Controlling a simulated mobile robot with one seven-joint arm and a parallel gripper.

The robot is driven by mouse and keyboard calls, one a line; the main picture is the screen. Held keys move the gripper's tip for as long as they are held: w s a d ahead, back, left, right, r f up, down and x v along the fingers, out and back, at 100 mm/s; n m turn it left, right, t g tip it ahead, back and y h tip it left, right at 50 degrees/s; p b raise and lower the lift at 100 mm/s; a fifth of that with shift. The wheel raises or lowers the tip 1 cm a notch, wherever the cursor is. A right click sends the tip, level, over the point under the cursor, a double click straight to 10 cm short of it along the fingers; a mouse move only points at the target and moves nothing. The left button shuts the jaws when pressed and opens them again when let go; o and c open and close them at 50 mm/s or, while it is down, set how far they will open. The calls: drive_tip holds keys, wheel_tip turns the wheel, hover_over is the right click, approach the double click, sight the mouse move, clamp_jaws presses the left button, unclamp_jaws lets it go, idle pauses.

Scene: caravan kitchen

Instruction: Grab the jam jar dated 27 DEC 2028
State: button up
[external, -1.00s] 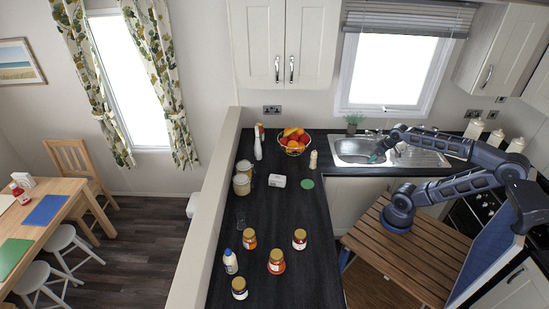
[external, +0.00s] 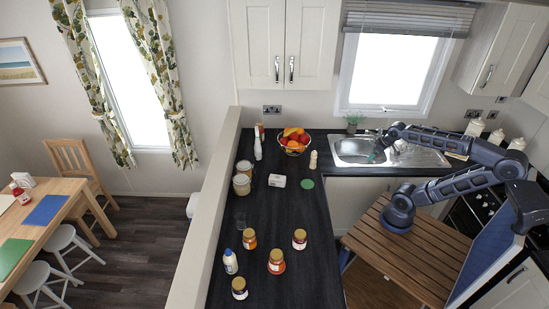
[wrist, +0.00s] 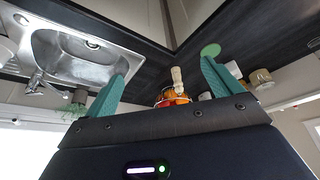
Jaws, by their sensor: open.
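Several jam jars stand upright on the dark counter in the external view: an orange jar with a gold lid (external: 277,262), a dark jar with a gold lid (external: 299,240), an orange-brown jar (external: 249,239) and a dark jar at the front (external: 239,288). Their dates are too small to read. My gripper (external: 377,154) is over the sink area, well away and to the upper right of the jars. In the wrist view my gripper's green fingers (wrist: 160,80) are spread wide with nothing between them in grasp. No jam jar is clearly seen in the wrist view.
The fruit bowl (external: 293,146), a small bottle (external: 313,160) and a white box (external: 277,181) stand farther back.

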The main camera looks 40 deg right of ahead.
drive_tip(key=w+a+r+n+g, duration=0.1)
drive_tip(key=w+a+r+n, duration=0.25)
drive_tip(key=w+a, duration=0.35)
drive_tip(key=w+a+r+n, duration=0.35)
drive_tip(key=w+a, duration=0.25)
drive_tip(key=w, duration=0.3)
drive_tip(key=w+a+n+g, duration=0.1)
drive_tip(key=w+a+n, duration=0.3)
drive_tip(key=a, duration=0.5)
drive_tip(key=w+a+n+g, duration=0.1)
drive_tip(key=w+a, duration=0.6)
drive_tip(key=a, duration=0.3)
drive_tip(key=n+g, duration=0.2)
drive_tip(key=n, duration=0.9)
hover_over(249, 233)
wheel_tip(249, 233, down, 20)
drive_tip(key=shift+w+d+f, duration=0.1)
drive_tip(key=shift+w+f, duration=0.05)
drive_tip(key=shift+f, duration=0.2)
wheel_tip(249, 233, down, 10)
drive_tip(key=shift+f, duration=0.25)
drive_tip(key=shift+r, duration=0.1)
drive_tip(key=c, duration=1.3)
